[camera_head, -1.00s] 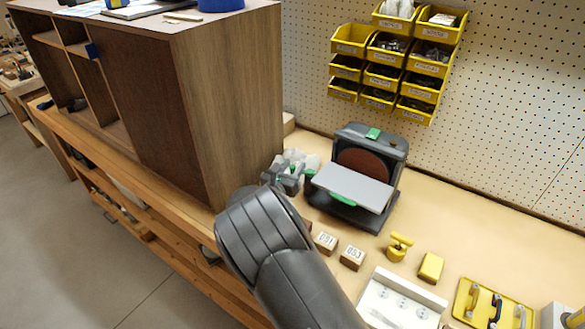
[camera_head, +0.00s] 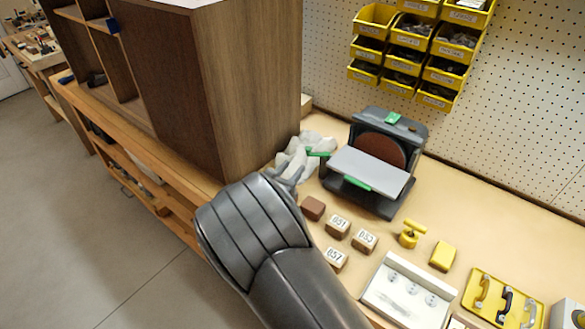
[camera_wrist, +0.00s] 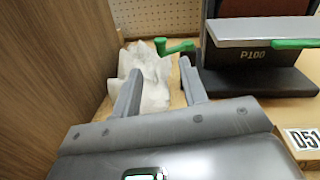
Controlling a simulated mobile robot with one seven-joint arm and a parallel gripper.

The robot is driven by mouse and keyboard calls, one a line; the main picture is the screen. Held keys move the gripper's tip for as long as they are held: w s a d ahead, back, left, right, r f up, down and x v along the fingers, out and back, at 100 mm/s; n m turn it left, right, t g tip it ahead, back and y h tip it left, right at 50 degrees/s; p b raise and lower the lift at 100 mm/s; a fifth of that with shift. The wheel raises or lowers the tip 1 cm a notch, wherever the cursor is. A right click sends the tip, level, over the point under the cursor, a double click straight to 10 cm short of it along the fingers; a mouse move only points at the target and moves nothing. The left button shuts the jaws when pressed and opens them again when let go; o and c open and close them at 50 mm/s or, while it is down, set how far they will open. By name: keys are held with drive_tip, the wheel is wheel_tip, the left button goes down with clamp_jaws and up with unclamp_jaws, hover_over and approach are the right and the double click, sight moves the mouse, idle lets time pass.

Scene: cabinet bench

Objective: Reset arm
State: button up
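My arm reaches up from the bottom of the head view and hides most of my gripper there. In the wrist view my gripper (camera_wrist: 160,88) has its two fingers spread apart, with nothing held between them. A crumpled whitish cloth (camera_wrist: 150,70) lies just beyond the fingers, beside the wooden cabinet; it also shows in the head view (camera_head: 300,153). A green-handled lever (camera_wrist: 175,47) shows above the fingers. The grey sander (camera_head: 375,165), with a brown disc and a flat table, stands to the right of my gripper.
The wooden cabinet (camera_head: 245,85) rises close on the left. Small numbered blocks (camera_head: 338,225), a yellow clamp-like piece (camera_head: 410,234), a yellow block (camera_head: 443,256), a white panel (camera_head: 408,290) and a yellow tray (camera_head: 500,300) lie rightward. Yellow bins (camera_head: 415,55) hang on the pegboard.

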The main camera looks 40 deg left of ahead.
idle(0.3)
